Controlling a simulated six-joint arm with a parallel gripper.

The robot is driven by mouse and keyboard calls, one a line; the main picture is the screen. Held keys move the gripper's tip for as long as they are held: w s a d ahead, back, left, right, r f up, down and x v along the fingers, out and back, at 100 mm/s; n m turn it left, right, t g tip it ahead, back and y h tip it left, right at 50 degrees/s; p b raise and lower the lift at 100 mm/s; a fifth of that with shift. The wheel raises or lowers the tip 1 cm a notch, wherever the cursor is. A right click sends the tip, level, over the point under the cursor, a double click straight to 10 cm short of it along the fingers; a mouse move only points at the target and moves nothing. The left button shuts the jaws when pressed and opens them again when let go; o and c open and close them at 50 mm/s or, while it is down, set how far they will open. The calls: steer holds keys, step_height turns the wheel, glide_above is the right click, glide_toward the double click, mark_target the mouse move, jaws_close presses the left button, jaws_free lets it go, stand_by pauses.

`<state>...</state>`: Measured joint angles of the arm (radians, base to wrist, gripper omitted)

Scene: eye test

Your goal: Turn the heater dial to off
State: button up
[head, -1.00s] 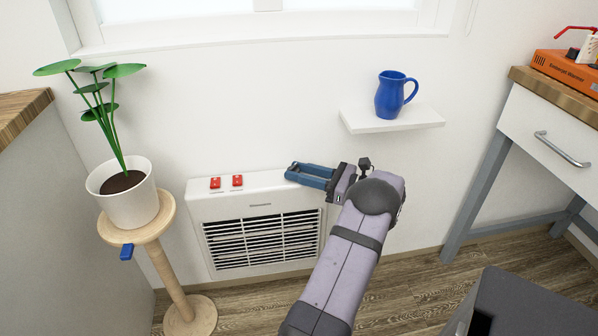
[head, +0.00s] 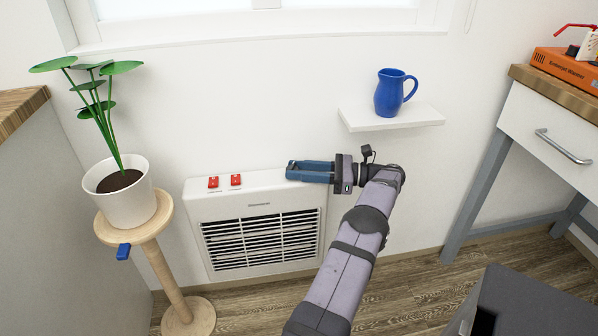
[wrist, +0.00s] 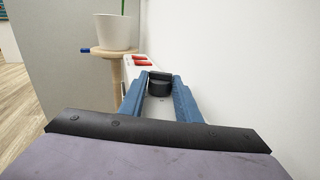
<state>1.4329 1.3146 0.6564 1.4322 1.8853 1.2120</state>
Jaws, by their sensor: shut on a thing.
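The white heater (head: 230,204) stands against the wall, with a slatted grille on its front. The fingers hide the dial in the head view. I cannot read any mark that tells the dial's setting.
Two red switches (head: 224,182) sit on the heater's top, left of my gripper. A potted plant (head: 126,198) on a wooden stand (head: 174,278) is to the left. A blue jug (head: 389,95) stands on a wall shelf (head: 420,119) above right of my gripper.

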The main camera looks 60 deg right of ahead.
steer(key=shift+d+r, duration=0.1)
steer(key=shift+r, duration=0.05)
stand_by(0.4)
steer(key=o, duration=1)
steer(key=shift+a+m+t+h+p, duration=0.2)
steer(key=shift+m+t+h+p, duration=0.4)
steer(key=shift+h, duration=0.4)
steer(key=shift+m+h, duration=0.4)
steer(key=shift+h, duration=0.2)
